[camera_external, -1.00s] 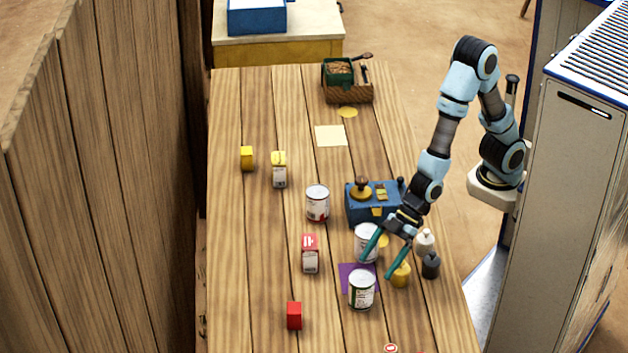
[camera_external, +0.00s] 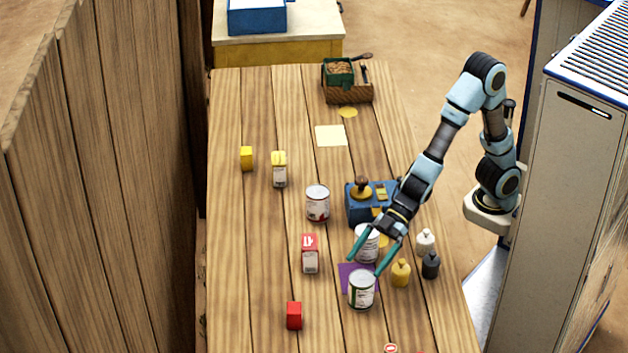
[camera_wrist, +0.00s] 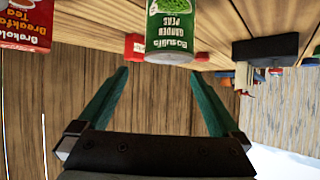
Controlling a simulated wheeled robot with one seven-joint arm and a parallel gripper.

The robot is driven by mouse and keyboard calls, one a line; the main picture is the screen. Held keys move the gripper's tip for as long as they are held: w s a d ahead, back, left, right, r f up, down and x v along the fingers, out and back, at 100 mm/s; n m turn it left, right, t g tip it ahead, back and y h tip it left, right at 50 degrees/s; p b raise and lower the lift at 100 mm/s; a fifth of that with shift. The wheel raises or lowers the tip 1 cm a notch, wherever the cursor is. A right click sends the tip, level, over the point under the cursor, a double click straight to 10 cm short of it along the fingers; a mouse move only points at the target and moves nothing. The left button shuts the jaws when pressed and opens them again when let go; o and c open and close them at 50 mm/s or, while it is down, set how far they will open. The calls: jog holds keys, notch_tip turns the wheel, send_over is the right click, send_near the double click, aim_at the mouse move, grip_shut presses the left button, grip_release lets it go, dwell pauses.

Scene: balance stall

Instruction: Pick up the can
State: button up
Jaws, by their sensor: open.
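Three cans stand upright on the table. The nearest one, a green-and-white can (camera_external: 362,291), is by the purple square; it shows with a green peas label in the wrist view (camera_wrist: 170,32). A second can (camera_external: 368,246) is partly behind my fingers, and a third, red-and-white can (camera_external: 317,204) stands farther back to the left. My gripper (camera_external: 366,265) is open and empty, its fingertips just behind the green-and-white can in the outside view. In the wrist view, this can lies beyond and between the fingertips (camera_wrist: 161,74).
A blue box (camera_external: 362,207) stands behind, and small yellow (camera_external: 401,274), white (camera_external: 426,242) and black (camera_external: 431,266) bottles stand to the right.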

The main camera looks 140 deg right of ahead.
aim_at(356, 298)
jog(key=b, duration=0.2)
jog(key=f+t+b, duration=0.1)
jog(key=b, duration=0.1)
jog(key=shift+s+d+f+n+y+b, duration=0.15)
jog(key=shift+d+n+y+b, duration=0.15)
jog(key=shift+n+b, duration=0.1)
jog(key=shift+s+f+n+y+b, duration=0.1)
jog(key=shift+s+n+y+b, duration=0.15)
jog(key=shift+b, duration=0.95)
jog(key=b, duration=0.1)
jog(key=s+b, duration=0.1)
jog(key=b, duration=0.1)
jog(key=shift+s+a+f+n+t+y+b, duration=0.1)
jog(key=shift+f+n+t+y+b, duration=0.2)
jog(key=shift+n+y, duration=0.05)
jog(key=b, duration=0.1)
jog(key=s+b, duration=0.1)
jog(key=shift+s+f+n+y+b, duration=0.2)
jog(key=shift+f+n+y+b, duration=0.1)
jog(key=shift+n+y, duration=0.1)
jog(key=b+x, duration=0.4)
jog(key=x, duration=0.5)
jog(key=shift+w+a+f+b, duration=0.2)
jog(key=shift+w+f+b, duration=0.1)
jog(key=shift+w, duration=0.45)
grip_shut()
